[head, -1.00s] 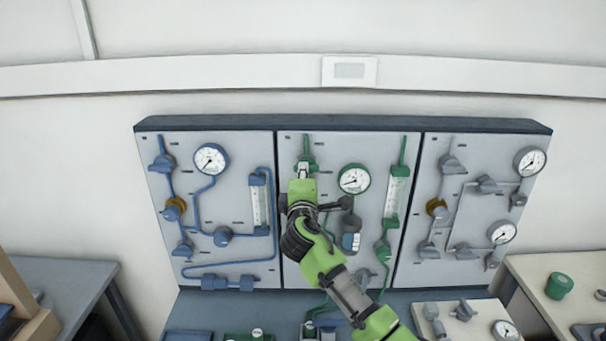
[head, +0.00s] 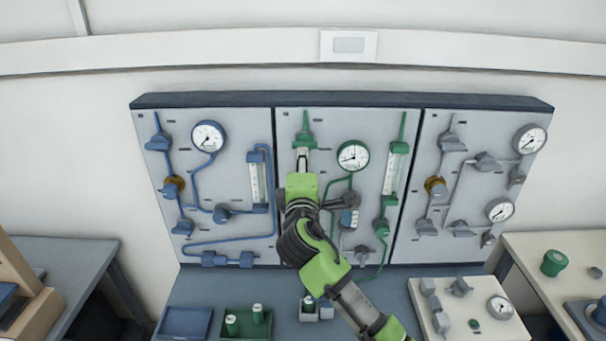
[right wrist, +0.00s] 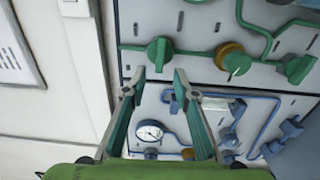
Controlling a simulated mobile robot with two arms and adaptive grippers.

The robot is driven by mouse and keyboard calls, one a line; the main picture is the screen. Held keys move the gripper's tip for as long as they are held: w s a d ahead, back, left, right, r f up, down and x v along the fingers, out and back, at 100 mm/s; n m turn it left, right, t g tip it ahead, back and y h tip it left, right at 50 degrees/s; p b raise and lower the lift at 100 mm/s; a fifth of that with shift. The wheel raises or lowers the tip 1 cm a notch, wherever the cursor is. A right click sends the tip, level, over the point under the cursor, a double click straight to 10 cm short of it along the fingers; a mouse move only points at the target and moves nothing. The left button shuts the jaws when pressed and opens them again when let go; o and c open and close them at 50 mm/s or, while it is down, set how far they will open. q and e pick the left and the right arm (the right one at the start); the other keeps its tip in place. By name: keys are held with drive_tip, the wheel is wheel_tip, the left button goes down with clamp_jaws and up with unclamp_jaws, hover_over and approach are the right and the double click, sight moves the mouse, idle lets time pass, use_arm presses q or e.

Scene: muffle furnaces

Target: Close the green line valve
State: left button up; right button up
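The green line valve (head: 304,140) sits at the top left of the middle panel, on a vertical green pipe. In the right wrist view the green valve knob (right wrist: 160,54) stands just beyond the fingertips, its handle lying roughly across the pipe. My right gripper (head: 302,155) is just below the valve in the head view, with its arm coming from the lower right. In the right wrist view the right gripper (right wrist: 155,78) is open, its two fingers apart with nothing between them. The fingers appear clear of the knob. My left gripper is not in view.
A brass-collared green regulator (right wrist: 232,60) is on the same line, otherwise hidden by my arm in the head view. A green-rimmed gauge (head: 352,156) and flow tube (head: 397,165) are to the right. Blue (head: 158,141) and grey (head: 452,142) valves are on the side panels.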

drive_tip(key=s, duration=0.4)
drive_tip(key=shift+s, duration=0.35)
